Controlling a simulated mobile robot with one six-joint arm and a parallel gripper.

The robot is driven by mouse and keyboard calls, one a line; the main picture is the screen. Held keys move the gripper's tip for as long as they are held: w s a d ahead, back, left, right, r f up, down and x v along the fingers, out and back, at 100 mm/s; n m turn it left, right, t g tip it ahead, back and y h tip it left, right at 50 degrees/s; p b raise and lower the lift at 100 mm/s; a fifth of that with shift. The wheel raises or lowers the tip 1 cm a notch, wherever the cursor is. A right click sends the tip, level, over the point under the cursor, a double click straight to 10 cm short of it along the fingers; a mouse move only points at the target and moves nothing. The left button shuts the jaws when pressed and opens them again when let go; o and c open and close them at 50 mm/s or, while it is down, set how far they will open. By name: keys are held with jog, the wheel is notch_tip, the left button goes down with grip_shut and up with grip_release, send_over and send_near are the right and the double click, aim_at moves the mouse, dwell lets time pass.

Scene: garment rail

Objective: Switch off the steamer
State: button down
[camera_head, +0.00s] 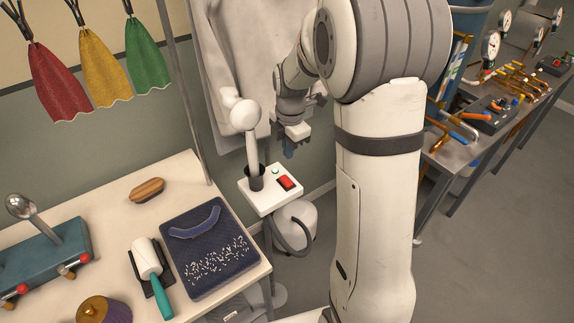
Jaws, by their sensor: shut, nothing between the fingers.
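The steamer's white control box (262,198) stands just past the right edge of the table. It carries a red rocker switch (286,182) and a small green light (276,171). I cannot tell for sure which way the switch is tipped. The white steamer head (245,115) stands upright in a dark holder (256,178) on the box. The white tank (295,228) with a dark hose is below.
A white garment (215,55) hangs close behind my gripper. The table (110,205) at left holds a brush (147,190), a lint roller (147,258) and a dark folded cloth (205,225). A bench with gauges (490,45) stands at right. My arm hides part of the middle.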

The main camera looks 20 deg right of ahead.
jog(key=shift+r, duration=1.5)
jog(key=shift+s, duration=0.1)
jog(key=s+a+r+m+t, duration=0.1)
jog(key=s+r+m, duration=0.2)
jog(key=s+m, duration=0.8)
jog(key=s+r+m+t, duration=0.1)
jog(key=s+r+m, duration=0.2)
jog(key=s+m, duration=0.8)
jog(key=shift+s+a+r+t+b, duration=0.2)
jog(key=shift+s+a+t+b, duration=0.15)
jog(key=shift+s, duration=0.35)
